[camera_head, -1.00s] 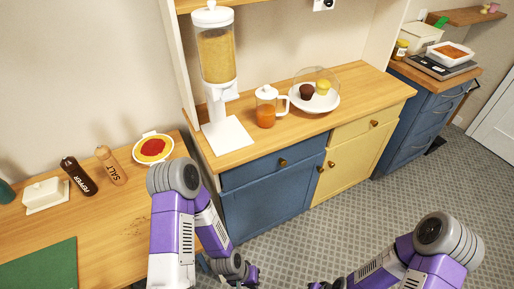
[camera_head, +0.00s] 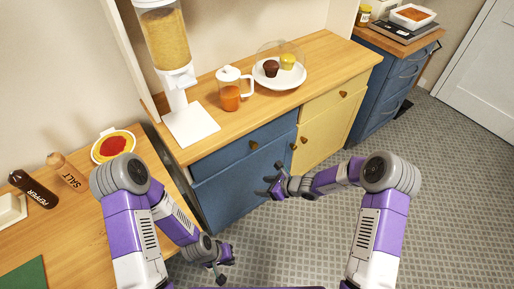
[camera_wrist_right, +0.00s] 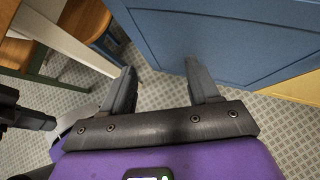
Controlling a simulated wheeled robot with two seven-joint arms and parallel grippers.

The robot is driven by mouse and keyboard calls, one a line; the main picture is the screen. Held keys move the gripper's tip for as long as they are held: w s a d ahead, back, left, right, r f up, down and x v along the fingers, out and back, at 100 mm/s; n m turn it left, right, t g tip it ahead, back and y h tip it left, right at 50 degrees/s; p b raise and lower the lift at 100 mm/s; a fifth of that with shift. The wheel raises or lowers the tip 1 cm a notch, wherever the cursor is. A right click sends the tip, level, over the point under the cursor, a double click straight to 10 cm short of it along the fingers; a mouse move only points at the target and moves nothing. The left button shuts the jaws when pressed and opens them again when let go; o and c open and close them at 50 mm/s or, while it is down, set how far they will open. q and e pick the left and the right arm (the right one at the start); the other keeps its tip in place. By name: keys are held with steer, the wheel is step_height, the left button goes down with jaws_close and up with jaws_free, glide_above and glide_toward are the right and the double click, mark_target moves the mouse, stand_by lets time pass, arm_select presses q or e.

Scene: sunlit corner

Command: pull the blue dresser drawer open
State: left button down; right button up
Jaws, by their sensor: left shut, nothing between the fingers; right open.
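The blue drawer (camera_head: 222,158) is the upper left front of the dresser and looks shut, with a round brass knob (camera_head: 253,145). My right gripper (camera_head: 268,187) is open and empty in front of the blue door (camera_head: 228,196), below the drawer and apart from the knob. In the right wrist view its spread fingers (camera_wrist_right: 161,72) have a blue dresser panel (camera_wrist_right: 235,40) beyond them; the drawer knob is not visible there. My left gripper (camera_head: 221,277) is shut and empty, low over the floor in front of the dresser's left side.
A jug (camera_head: 230,97), a cereal dispenser (camera_head: 166,45) and a muffin plate (camera_head: 279,83) stand on the dresser top. A yellow drawer and door (camera_head: 322,137) adjoin on the right. A wooden table (camera_head: 95,228) borders the left. The tiled floor (camera_head: 450,200) at right is clear.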

mark_target(256, 146)
steer(key=w+d+r+m+t, duration=0.2)
steer(key=w+r+m+t, duration=0.4)
steer(key=w, duration=0.4)
steer(key=shift+g, duration=0.4)
steer(key=x, duration=0.2)
steer(key=b+x, duration=0.1)
steer(key=x, duration=0.2)
steer(key=r+b+x, duration=0.1)
steer(key=x, duration=0.1)
steer(key=shift+w+a, duration=0.3)
steer(key=shift+w, duration=0.05)
jaws_close()
